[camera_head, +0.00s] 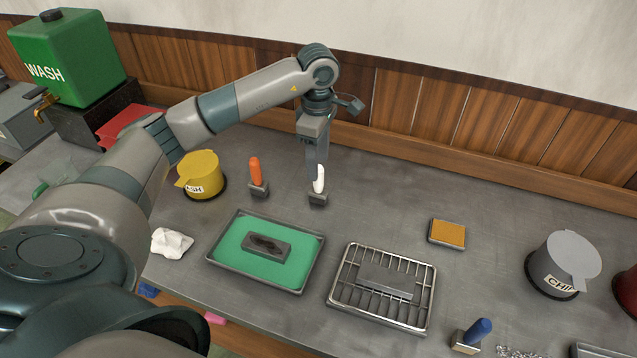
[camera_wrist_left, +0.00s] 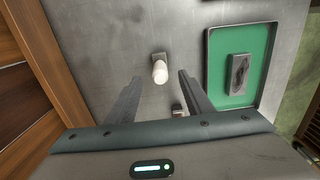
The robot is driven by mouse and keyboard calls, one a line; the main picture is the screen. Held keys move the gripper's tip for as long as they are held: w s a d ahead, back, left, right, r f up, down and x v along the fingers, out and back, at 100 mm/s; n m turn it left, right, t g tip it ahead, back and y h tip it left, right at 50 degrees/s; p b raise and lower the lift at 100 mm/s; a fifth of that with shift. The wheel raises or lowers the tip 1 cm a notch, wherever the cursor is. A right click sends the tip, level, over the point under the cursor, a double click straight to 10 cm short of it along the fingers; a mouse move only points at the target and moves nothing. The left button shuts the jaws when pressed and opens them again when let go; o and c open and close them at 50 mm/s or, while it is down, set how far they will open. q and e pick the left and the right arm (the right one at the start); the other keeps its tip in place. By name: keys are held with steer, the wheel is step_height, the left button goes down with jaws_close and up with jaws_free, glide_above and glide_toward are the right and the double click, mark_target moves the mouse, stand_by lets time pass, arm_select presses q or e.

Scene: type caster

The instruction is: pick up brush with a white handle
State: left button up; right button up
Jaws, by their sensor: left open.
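The brush with a white handle (camera_head: 319,180) stands upright on the grey bench, its handle up and its grey base on the surface. In the left wrist view the white handle (camera_wrist_left: 160,72) shows end-on, between and a little beyond the two fingers. My left gripper (camera_head: 316,172) is open and points down over the brush; in the left wrist view its fingers (camera_wrist_left: 158,82) are apart, with the handle not gripped. In the head view the fingers partly overlap the brush, so the exact gap is hard to tell. My right gripper is not in view.
An orange-handled brush (camera_head: 256,172) stands close to the left. A green-lined tray (camera_head: 228,240) and a wire rack (camera_head: 340,296) lie in front. A yellow pot (camera_head: 201,172) is farther left, a blue-handled brush (camera_head: 477,331) front right. The wood-panelled wall (camera_head: 440,110) is behind.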

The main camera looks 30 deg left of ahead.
mark_target(318, 187)
arm_select(q)
steer(key=shift+f+p, duration=0.6)
steer(key=shift+f, duration=1.65)
step_height(318, 187, down, 2)
steer(key=p, duration=0.2)
steer(key=shift+s+f+p, duration=0.1)
steer(key=shift+p, duration=0.2)
step_height(318, 187, down, 2)
steer(key=shift+f+p, duration=0.1)
steer(key=shift+p, duration=0.3)
steer(key=shift+f, duration=0.4)
steer(key=c, duration=1.1)
